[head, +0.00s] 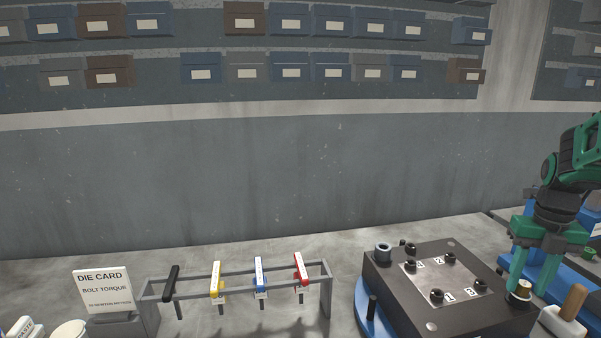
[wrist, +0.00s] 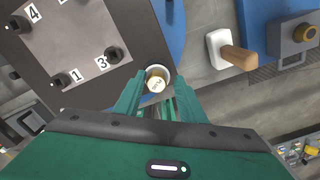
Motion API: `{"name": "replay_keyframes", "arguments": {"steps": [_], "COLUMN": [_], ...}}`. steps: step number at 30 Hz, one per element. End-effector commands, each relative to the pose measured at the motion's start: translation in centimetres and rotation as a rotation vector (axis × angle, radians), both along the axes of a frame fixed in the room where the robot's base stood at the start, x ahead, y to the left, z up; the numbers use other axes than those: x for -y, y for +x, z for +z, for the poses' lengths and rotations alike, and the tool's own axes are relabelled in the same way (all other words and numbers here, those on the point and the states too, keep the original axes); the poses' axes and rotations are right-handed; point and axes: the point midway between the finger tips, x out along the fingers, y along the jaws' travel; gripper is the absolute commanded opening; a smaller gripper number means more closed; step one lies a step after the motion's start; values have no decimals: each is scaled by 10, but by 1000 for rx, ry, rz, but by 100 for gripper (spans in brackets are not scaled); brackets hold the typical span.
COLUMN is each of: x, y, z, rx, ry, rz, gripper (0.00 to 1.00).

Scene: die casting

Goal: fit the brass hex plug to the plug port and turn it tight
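The brass hex plug (wrist: 156,84) shows end-on in the wrist view, with small lettering on its top. It sits within the pale round rim of the plug port (wrist: 165,71) at the edge of the dark die block. In the head view the brass plug (head: 524,287) stands upright in the port (head: 516,299) at the block's right corner. How deep it sits is hard to tell. My gripper (head: 529,287) points down over this corner. Its green fingers stand apart on either side of the plug, with a visible gap; it also shows in the wrist view (wrist: 160,88).
The die block (head: 405,292) carries a numbered plate (head: 440,272) with several black bolts. A wooden-handled tool (head: 573,303) on a white base stands close right of the port. A rack (head: 240,285) with coloured-handled tools and a die card (head: 103,289) stand left.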

Motion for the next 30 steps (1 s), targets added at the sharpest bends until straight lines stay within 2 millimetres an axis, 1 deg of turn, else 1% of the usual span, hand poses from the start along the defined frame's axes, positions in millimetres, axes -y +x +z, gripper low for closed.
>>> {"name": "replay_keyframes", "arguments": {"steps": [1,3,7,12,30], "x": [-5,-6,-5,-4,-4], "y": [0,-2,-9,-12,-14], "z": [0,7,22,36,79], "rx": [-3,0,12,16,21], "ry": [6,5,4,3,1], "rz": [12,14,13,13,14], "gripper": [46,46,46,46,46]}}
